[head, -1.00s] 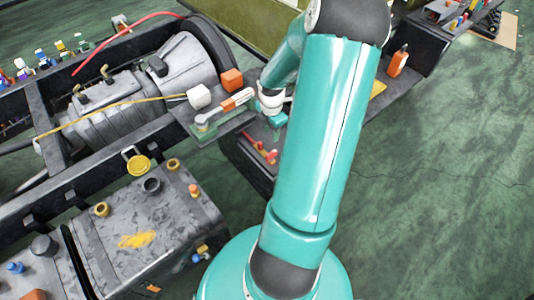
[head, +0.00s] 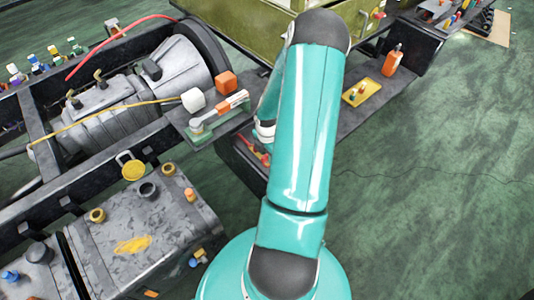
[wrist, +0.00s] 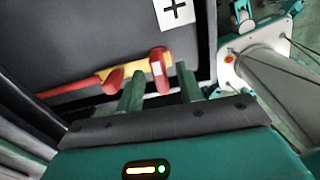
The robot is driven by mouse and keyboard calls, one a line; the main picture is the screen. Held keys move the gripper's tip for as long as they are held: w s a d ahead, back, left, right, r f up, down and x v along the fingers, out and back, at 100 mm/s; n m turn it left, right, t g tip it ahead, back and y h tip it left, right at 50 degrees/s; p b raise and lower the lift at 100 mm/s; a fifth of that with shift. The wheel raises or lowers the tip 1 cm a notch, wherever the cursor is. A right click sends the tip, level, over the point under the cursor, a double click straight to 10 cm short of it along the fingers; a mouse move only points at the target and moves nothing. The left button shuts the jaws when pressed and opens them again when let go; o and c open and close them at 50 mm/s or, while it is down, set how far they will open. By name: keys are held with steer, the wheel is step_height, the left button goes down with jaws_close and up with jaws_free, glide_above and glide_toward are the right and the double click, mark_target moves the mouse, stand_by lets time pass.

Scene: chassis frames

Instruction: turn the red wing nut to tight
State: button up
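The red wing nut (wrist: 160,72) shows in the wrist view on top of a dark box, with one wing carrying a pale stripe. Another red wing-like part and a red and yellow piece run left from it. My gripper (wrist: 158,80) is open, with its two green fingers apart. The striped wing appears between the fingertips; I cannot tell whether they touch it. In the head view, a red fitting (head: 256,151) is partly hidden by my arm, and my gripper is hidden there.
A white label with a black plus (wrist: 178,11) lies beyond the nut. In the head view, an orange-handled tool (head: 228,104), an orange block (head: 226,80) and a white block (head: 193,99) stand left of my arm. An orange bottle (head: 392,61) and yellow tray (head: 361,91) are right.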

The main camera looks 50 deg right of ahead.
jaws_close()
